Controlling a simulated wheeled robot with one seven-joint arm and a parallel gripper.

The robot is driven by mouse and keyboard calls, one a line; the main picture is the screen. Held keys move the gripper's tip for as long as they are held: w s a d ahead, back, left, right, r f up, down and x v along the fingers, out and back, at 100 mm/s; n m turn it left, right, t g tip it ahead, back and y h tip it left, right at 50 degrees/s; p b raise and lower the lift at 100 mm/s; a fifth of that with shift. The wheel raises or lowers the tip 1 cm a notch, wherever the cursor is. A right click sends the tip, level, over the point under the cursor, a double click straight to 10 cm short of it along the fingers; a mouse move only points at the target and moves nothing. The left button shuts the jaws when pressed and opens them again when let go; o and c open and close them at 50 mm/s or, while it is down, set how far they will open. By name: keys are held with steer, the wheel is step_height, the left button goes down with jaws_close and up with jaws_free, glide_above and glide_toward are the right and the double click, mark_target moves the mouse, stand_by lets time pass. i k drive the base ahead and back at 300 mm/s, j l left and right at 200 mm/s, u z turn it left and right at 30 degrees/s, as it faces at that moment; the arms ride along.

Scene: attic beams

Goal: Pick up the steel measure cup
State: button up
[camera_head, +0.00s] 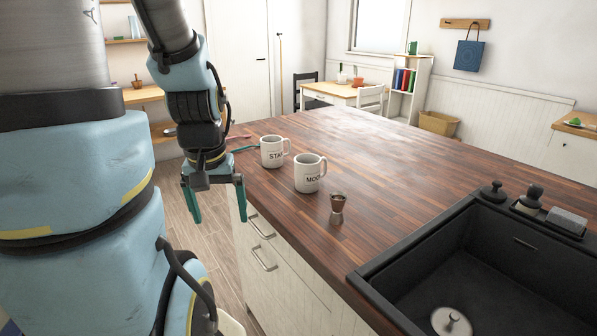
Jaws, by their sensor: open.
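The steel measure cup (337,206) is a small hourglass-shaped metal jigger with a brownish sheen. It stands upright on the wooden countertop (390,165) near the front edge, left of the sink. My gripper (214,204) points down with its teal fingers spread apart and nothing between them. It hangs left of the counter's edge, over the floor side, well to the left of the measure cup. Two white mugs with lettering, one (309,174) nearer the measure cup and one (272,151) farther left, stand between my gripper and the cup.
A black sink (440,250) takes up the counter's right front, with a metal drain piece (451,322) in it. A dark knob (493,191) and a grey sponge-like block (567,221) sit at its rim. Thin green and red utensils (240,137) lie behind my gripper. The counter's middle is clear.

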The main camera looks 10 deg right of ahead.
mark_target(337, 208)
steer(key=k+l+u, duration=0.1)
steer(key=k+u, duration=0.2)
steer(key=u, duration=0.15)
steer(key=k+u, duration=0.25)
steer(key=u, duration=0.25)
